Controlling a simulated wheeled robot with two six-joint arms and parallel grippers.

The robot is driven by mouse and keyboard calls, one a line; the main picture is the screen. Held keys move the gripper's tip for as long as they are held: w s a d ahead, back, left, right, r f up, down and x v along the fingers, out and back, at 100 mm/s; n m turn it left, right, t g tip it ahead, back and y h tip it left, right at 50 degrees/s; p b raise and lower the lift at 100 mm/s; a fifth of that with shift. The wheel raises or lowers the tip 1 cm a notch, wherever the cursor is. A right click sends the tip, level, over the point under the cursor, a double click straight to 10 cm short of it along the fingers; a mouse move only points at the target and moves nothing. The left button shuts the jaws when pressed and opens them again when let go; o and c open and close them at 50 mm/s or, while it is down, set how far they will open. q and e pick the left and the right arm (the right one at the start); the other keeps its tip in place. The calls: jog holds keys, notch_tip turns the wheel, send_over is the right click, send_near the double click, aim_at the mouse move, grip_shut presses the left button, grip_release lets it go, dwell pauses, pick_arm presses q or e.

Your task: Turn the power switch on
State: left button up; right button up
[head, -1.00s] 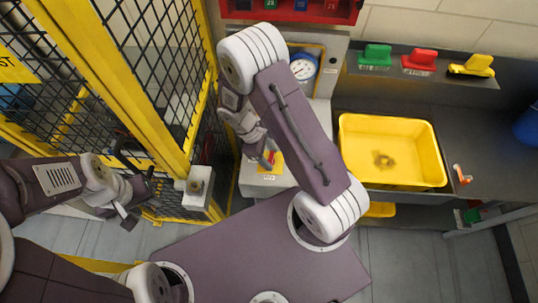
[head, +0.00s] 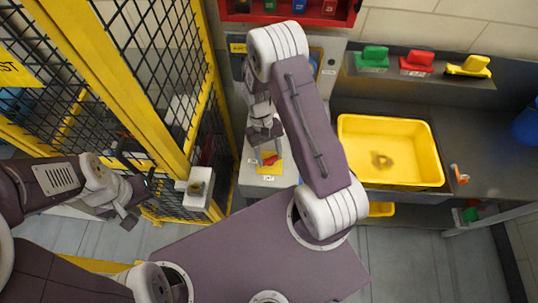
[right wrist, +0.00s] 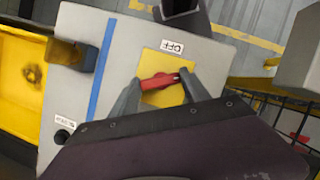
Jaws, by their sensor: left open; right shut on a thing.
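The power switch is a red handle (right wrist: 160,81) on a yellow plate (right wrist: 166,62), on the top of a light grey box (right wrist: 115,58). The handle lies roughly sideways in the right wrist view, with a label reading OFF (right wrist: 172,46) beyond the plate. My right gripper (right wrist: 160,84) is shut on the handle, one finger at each end. In the head view my right gripper (head: 268,152) is over the box, and only a bit of red shows. My left gripper (head: 128,208) is open and empty at the left, beside the fence, away from the switch.
A yellow wire-mesh fence (head: 175,165) stands left of the box, with a small grey post box (head: 198,188) by it. A yellow tray (head: 345,124) sits on the dark counter at right. A gauge is mostly hidden behind my right arm. Coloured handles stand on the shelf (head: 410,83).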

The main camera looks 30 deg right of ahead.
jog(key=m+y, duration=0.1)
jog(key=m, duration=0.1)
jog(key=m+y, duration=0.1)
jog(key=m, duration=0.2)
jog(key=shift+s+d+m+t, duration=0.1)
jog(key=shift+d+m+t, duration=0.05)
jog(key=shift+m+t, duration=0.15)
jog(key=shift+m, duration=0.3)
jog(key=o, duration=1.4)
jog(key=shift+w+r, duration=0.25)
jog(key=shift+r, duration=0.05)
jog(key=b+v, duration=0.2)
jog(key=v, duration=0.6)
jog(key=shift+s+d+r, duration=0.1)
jog(key=shift+d+r, duration=0.1)
